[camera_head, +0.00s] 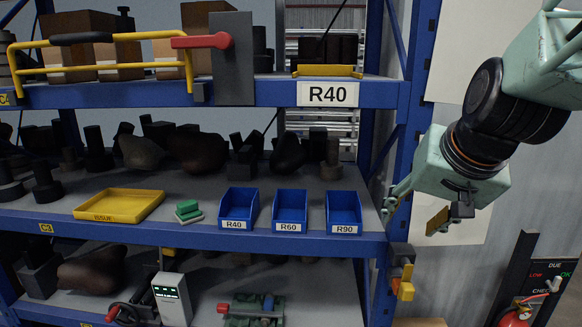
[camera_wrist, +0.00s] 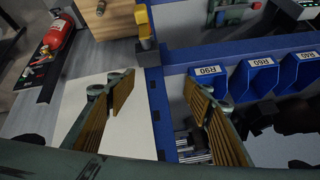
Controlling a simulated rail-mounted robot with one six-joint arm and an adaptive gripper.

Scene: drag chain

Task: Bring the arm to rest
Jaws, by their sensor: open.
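My gripper (camera_head: 414,212) is at the right of the head view, just off the blue upright at the right end of the rack. Its two yellow-padded fingers stand well apart with nothing between them. In the wrist view my gripper (camera_wrist: 150,105) also shows open and empty, with the blue upright and a pale panel beyond it. My arm comes down from the upper right of the head view. No contact between the fingers and the rack can be made out.
Blue bins R40 (camera_head: 238,208), R60 (camera_head: 290,209) and R90 (camera_head: 343,211) stand on the middle shelf, left of my gripper. A yellow tray (camera_head: 119,205) lies further left. A yellow-and-grey fixture (camera_head: 402,272) hangs below my gripper. A red extinguisher (camera_head: 514,318) is at lower right.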

